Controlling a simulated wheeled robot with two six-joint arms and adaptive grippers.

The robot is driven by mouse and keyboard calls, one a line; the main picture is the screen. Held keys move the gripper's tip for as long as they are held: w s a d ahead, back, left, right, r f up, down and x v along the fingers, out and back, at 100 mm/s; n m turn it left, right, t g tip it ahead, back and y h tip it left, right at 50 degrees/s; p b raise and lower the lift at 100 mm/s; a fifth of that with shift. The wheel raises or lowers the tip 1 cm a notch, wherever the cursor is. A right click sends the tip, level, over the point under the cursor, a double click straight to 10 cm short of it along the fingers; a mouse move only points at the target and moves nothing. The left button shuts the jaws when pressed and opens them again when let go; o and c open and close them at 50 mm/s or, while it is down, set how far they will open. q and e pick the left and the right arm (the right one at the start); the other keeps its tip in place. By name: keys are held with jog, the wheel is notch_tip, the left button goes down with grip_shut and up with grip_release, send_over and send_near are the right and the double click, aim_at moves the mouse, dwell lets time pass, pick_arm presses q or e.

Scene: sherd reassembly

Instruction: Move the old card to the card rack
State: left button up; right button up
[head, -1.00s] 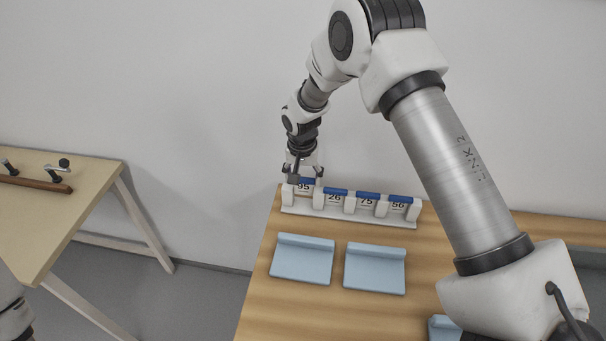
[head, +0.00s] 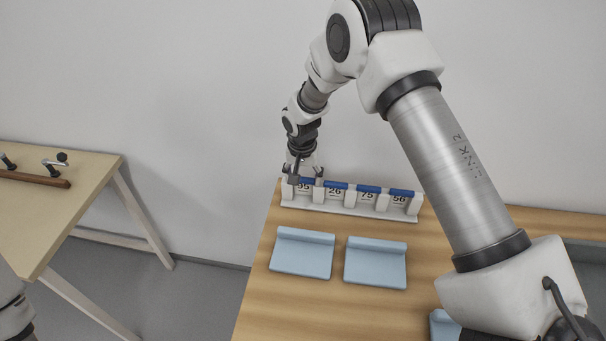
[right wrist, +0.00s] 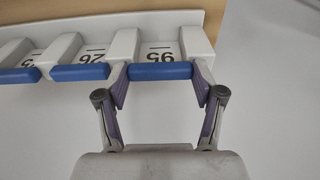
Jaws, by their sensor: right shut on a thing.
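The white card rack (head: 350,209) stands at the back of the wooden table. It holds several blue-topped cards in a row, with the numbers 95, 26, 75 and 56 showing. My right gripper (head: 304,180) is at the leftmost slot. It is shut on the blue top of the 95 card (right wrist: 160,71), with one finger at each end of the blue strip. The 95 card stands between the rack's dividers in the right wrist view. Which card is the old one I cannot tell. My left gripper is out of view.
Two light blue holders (head: 302,253) and (head: 376,263) lie in front of the rack and look empty. Another light blue piece (head: 444,326) is partly hidden by my right arm. A second table (head: 70,205) stands at the left, beyond a floor gap.

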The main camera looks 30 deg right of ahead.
jog(key=o, duration=1)
jog(key=r, duration=0.8)
jog(key=s+r, duration=0.1)
jog(key=r, duration=0.2)
jog(key=shift+a+r, duration=0.4)
